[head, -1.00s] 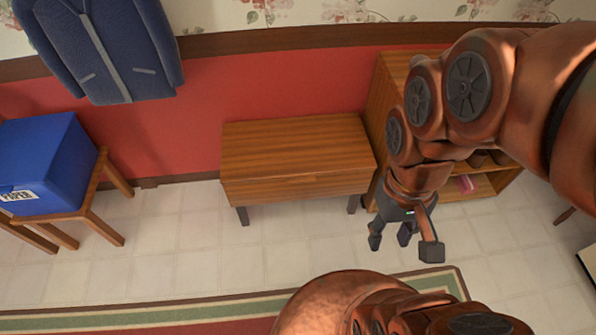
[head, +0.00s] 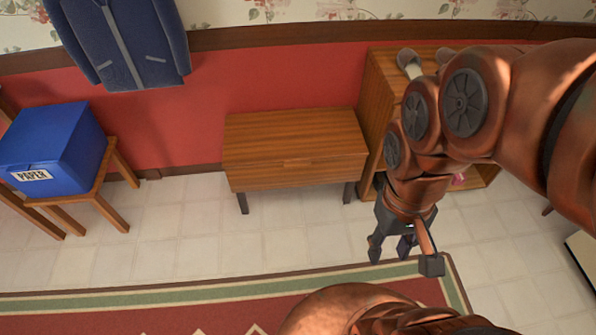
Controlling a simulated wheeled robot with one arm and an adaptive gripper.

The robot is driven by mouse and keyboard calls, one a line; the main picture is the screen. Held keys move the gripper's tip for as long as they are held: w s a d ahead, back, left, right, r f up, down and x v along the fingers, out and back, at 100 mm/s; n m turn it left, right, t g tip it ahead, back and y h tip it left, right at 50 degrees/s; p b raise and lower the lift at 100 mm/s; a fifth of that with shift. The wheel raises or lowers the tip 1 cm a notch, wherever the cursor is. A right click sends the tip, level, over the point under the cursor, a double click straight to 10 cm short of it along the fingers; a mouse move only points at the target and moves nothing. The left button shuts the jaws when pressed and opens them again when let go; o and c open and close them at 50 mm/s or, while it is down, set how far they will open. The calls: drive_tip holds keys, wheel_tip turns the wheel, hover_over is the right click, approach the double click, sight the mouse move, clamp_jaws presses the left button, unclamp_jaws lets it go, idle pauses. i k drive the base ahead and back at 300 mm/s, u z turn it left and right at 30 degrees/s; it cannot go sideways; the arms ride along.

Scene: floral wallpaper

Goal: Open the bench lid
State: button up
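The wooden bench (head: 270,178) stands against the red wall in the middle of the head view. Its lid (head: 290,135) lies flat and closed, with a small handle or notch (head: 297,163) at the middle of the front edge. My gripper (head: 390,252) hangs down to the right of and in front of the bench, apart from it. Its dark fingers are spread with nothing visible between them.
A wooden shelf unit (head: 376,95) stands close to the bench's right side, partly behind my arm. A blue paper box (head: 62,145) sits on a wooden chair (head: 100,195) at left. A blue jacket (head: 125,40) hangs above. Tiled floor and a rug (head: 130,300) lie clear in front.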

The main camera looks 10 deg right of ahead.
sight(293, 139)
drive_tip(key=u, duration=1.4)
drive_tip(key=i, duration=0.4)
drive_tip(key=z, duration=0.2)
